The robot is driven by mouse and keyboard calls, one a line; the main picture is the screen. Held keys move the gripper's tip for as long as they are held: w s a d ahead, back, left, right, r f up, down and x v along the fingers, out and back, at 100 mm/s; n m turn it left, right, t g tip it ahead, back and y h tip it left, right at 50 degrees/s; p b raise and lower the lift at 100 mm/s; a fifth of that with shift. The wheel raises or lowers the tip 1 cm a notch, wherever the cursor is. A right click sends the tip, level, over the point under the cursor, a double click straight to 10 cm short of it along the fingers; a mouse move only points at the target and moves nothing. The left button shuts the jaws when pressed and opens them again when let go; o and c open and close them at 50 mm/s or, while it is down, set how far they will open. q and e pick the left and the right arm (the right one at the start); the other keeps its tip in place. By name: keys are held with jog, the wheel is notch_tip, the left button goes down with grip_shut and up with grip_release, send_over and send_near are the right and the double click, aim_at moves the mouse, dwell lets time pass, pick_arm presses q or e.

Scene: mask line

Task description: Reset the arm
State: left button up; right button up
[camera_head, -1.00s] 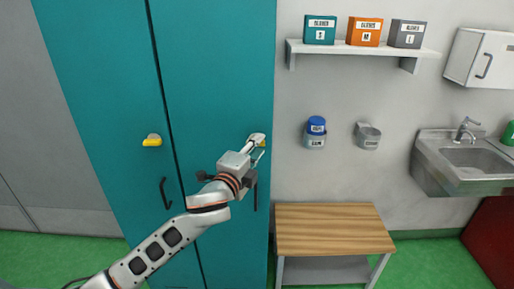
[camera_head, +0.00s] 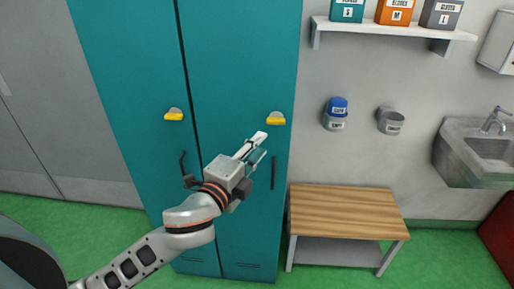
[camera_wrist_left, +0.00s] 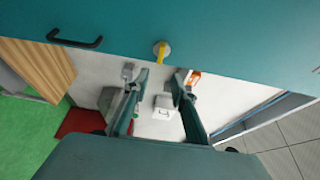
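My left gripper (camera_head: 262,146) is in front of the teal locker (camera_head: 235,60), below and left of the yellow latch (camera_head: 276,118) on its right door. In the left wrist view the two fingers of my left gripper (camera_wrist_left: 155,80) stand apart with nothing between them. The yellow latch also shows in the left wrist view (camera_wrist_left: 161,50), beyond the fingertips and apart from them. My right gripper is not in view.
A second yellow latch (camera_head: 174,115) is on the left door. Right of the locker are a wooden-topped table (camera_head: 345,208), a wall shelf (camera_head: 400,31) with glove boxes, a blue-lidded container (camera_head: 336,112), a metal cup holder (camera_head: 391,122) and a sink (camera_head: 480,150). Green floor is clear in front.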

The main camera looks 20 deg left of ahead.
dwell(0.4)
pick_arm(q)
jog(key=s+f+n+g, duration=0.2)
jog(key=s+f+n, duration=0.2)
jog(key=f, duration=0.7)
jog(key=s+f+n+g, duration=0.2)
jog(key=s+f+n, duration=0.1)
jog(key=f, duration=0.8)
jog(key=s+f+n+g, duration=0.2)
jog(key=s+f+n, duration=0.2)
jog(key=f, duration=0.7)
jog(key=s+a+f+n+g, duration=0.1)
jog(key=s+f+n, duration=0.3)
jog(key=s+f, duration=0.5)
jog(key=shift+s+a+f+g, duration=0.3)
jog(key=shift+s+a, duration=0.1)
jog(key=shift+s, duration=0.25)
